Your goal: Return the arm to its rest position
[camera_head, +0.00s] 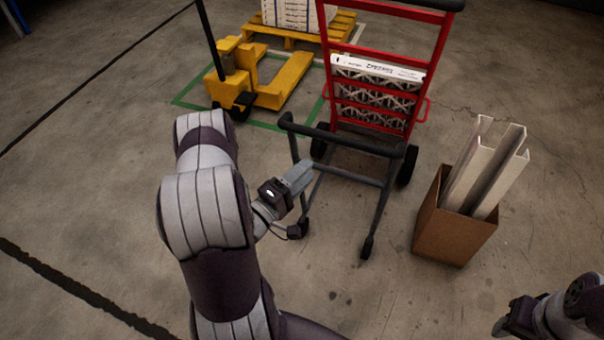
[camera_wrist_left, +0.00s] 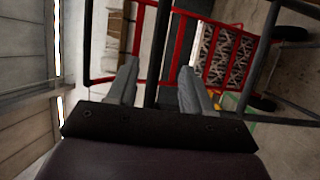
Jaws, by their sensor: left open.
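My left arm reaches in from the left in the head view. Its gripper (camera_head: 296,180) is just in front of the left side of the red hand truck (camera_head: 440,50), near the dark handle frame. The view is turned sideways, with the red frame beyond the fingers. My right gripper (camera_head: 508,318) is partly in view at the bottom right corner; its fingers are not clear.
Boxed filters (camera_head: 370,95) stand on the hand truck. A cardboard box (camera_head: 450,232) with tall white channel pieces (camera_head: 485,170) stands to the right. A yellow pallet jack (camera_head: 262,85) and a wooden pallet (camera_head: 345,25) are behind. The floor at left is clear.

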